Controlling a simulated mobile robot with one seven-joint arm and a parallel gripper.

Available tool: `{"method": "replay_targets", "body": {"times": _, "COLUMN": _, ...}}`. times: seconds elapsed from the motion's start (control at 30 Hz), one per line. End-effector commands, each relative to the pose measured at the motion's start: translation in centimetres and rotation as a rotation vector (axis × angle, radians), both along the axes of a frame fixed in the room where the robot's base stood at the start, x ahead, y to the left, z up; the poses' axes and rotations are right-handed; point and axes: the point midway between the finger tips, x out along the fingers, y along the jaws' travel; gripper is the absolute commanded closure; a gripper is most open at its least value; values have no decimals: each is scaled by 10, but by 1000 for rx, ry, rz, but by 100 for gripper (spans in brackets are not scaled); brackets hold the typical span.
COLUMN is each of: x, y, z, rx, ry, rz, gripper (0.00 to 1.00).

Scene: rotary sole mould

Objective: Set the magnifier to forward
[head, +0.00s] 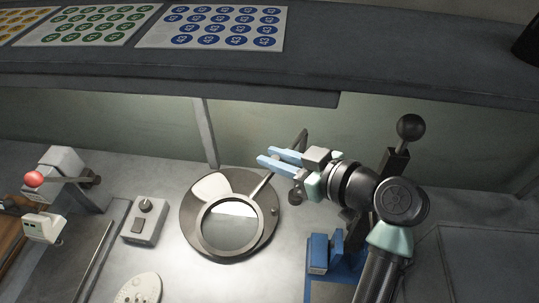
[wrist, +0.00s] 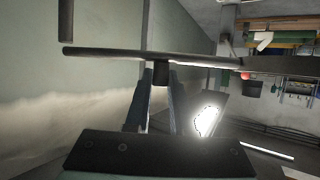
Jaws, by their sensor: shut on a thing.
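The magnifier (head: 229,232) is a round lens in a grey ring, seen in the head view over a dark round mould (head: 187,217). A thin arm (head: 261,185) runs from near the ring up and right towards my gripper. My gripper (head: 266,156) has pale blue fingers and is behind and to the right of the lens. In the wrist view its fingers (wrist: 160,85) are shut on a short dark stub (wrist: 161,73) under a long dark bar (wrist: 130,54). The stub seems part of the magnifier's arm, but the join is hidden in the head view.
A control box with a knob (head: 144,220) stands left of the mould. A black ball-topped lever (head: 410,128) and a blue block (head: 324,253) are near my arm. A dark shelf (head: 230,82) overhangs the back.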

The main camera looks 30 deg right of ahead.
Motion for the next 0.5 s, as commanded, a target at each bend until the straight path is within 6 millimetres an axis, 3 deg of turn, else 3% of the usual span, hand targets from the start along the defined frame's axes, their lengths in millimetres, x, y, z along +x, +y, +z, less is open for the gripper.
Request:
{"method": "replay_targets", "body": {"times": 0.47, "x": -2, "y": -1, "z": -1, "rx": 1, "ry": 5, "rz": 19, "gripper": 100}}
{"method": "replay_targets", "body": {"times": 0.5, "x": -2, "y": -1, "z": -1, "rx": 1, "ry": 5, "rz": 19, "gripper": 75}}
